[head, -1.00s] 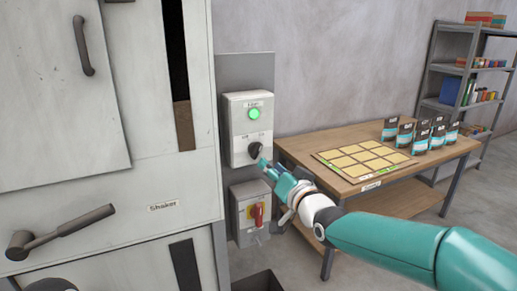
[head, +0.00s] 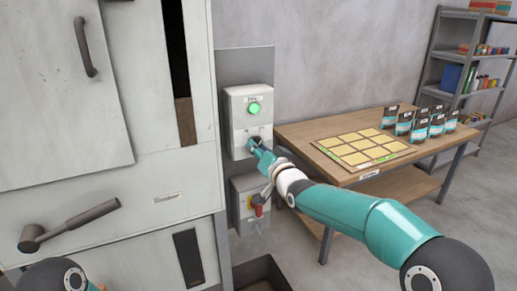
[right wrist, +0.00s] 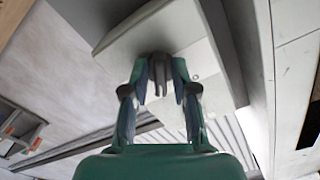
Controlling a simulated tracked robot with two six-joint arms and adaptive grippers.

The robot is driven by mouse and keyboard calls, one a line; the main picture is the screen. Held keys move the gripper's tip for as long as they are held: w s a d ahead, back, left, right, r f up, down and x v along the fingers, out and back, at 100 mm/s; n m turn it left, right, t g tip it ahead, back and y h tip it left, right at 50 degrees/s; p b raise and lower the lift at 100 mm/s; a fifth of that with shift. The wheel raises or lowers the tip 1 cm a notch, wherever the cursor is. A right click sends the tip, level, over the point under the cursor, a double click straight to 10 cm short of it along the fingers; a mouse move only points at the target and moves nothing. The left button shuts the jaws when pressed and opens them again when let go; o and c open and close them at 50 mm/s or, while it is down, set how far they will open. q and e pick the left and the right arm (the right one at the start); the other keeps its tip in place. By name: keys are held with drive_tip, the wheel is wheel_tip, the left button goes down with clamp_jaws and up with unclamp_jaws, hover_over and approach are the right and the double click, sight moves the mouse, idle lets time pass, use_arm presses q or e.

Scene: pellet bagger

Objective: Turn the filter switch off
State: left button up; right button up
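The filter switch box (head: 236,116) is a light grey panel with a lit green lamp (head: 254,108) above a dark rotary knob. In the head view my right gripper (head: 254,145) is at the knob and hides most of it. In the right wrist view the knob (right wrist: 159,73) sits between the two fingertips of my right gripper (right wrist: 160,88). The fingers are apart on either side of it, with narrow gaps showing. The knob's pointing direction cannot be read. A part of my left arm shows at the bottom left of the head view, but its gripper does not.
A second box with a red handle (head: 258,209) on yellow is just below, close under my right wrist. The large shaker cabinet (head: 135,225) with a lever stands left. A wooden table (head: 300,135) with a tray and pouches stands right. A dark bin (head: 243,272) is below.

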clamp_jaws()
drive_tip(key=shift+d+n+b, duration=0.2)
drive_tip(key=shift+n+b, duration=4.75)
drive_tip(key=shift+n, duration=1.05)
drive_tip(key=shift+o, duration=2.1)
unclamp_jaws()
drive_tip(key=shift+w, duration=0.1)
